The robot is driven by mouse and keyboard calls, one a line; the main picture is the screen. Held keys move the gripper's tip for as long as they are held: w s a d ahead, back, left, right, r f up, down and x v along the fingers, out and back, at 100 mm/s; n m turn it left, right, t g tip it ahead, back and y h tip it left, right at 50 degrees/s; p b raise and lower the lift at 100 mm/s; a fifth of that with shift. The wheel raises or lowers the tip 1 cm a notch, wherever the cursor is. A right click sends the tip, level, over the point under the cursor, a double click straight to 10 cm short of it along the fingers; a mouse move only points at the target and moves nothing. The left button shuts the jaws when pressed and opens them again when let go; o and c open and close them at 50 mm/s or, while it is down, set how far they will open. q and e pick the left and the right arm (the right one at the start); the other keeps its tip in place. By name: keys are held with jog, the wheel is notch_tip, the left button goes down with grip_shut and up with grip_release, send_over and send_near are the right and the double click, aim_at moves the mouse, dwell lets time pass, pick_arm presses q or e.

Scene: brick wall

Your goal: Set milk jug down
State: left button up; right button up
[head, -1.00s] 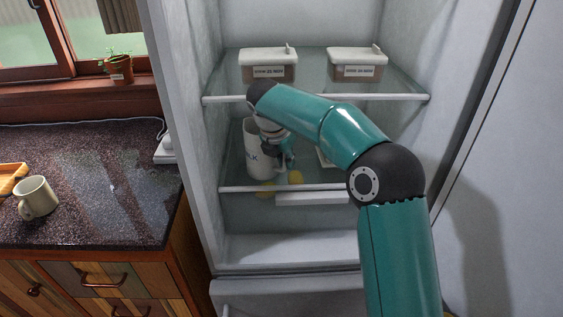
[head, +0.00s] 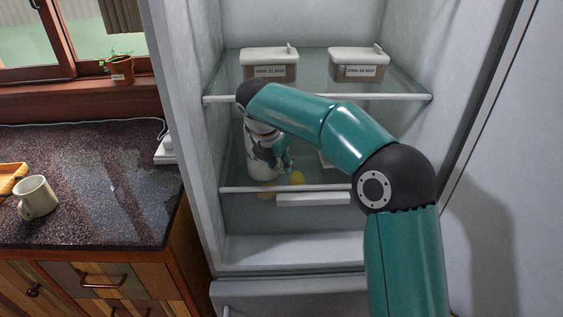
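The white milk jug (head: 257,168) stands upright on the glass shelf inside the open fridge, at the left side. My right gripper (head: 276,158) is at the jug, in front of its upper part and right side. My wrist and gripper cover much of the jug, including most of its lettering. Whether the fingers are closed around the jug's handle or only beside it cannot be made out. My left gripper is out of view.
Two lidded containers (head: 269,66) (head: 358,64) stand on the shelf above. Yellow round items (head: 297,178) show low near the jug, by the shelf's front edge (head: 240,189). A mug (head: 36,197) stands on the counter (head: 110,190) at left.

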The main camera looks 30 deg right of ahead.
jog(key=s+a+b, duration=0.1)
jog(key=s+a, duration=0.3)
jog(key=a, duration=0.4)
jog(key=s+a+f+m+g+y, duration=0.1)
jog(key=s+a+f+m+y, duration=0.2)
jog(key=f, duration=0.7)
jog(key=s+a+f+m+y, duration=0.1)
jog(key=s+a+f+m, duration=0.2)
jog(key=f, duration=0.6)
jog(key=s+a+f+m+g+y, duration=0.1)
jog(key=a+f+m+y, duration=0.3)
jog(key=f, duration=0.6)
jog(key=s+a+f+m+p, duration=0.1)
jog(key=s+a+f+m, duration=0.1)
jog(key=s+f+m, duration=0.2)
jog(key=s+a+f+m+p, duration=0.2)
jog(key=s+f+m, duration=0.2)
jog(key=s+m, duration=0.7)
jog(key=shift+s+f+t, duration=0.2)
jog(key=shift+s+t, duration=0.1)
jog(key=shift+s, duration=0.25)
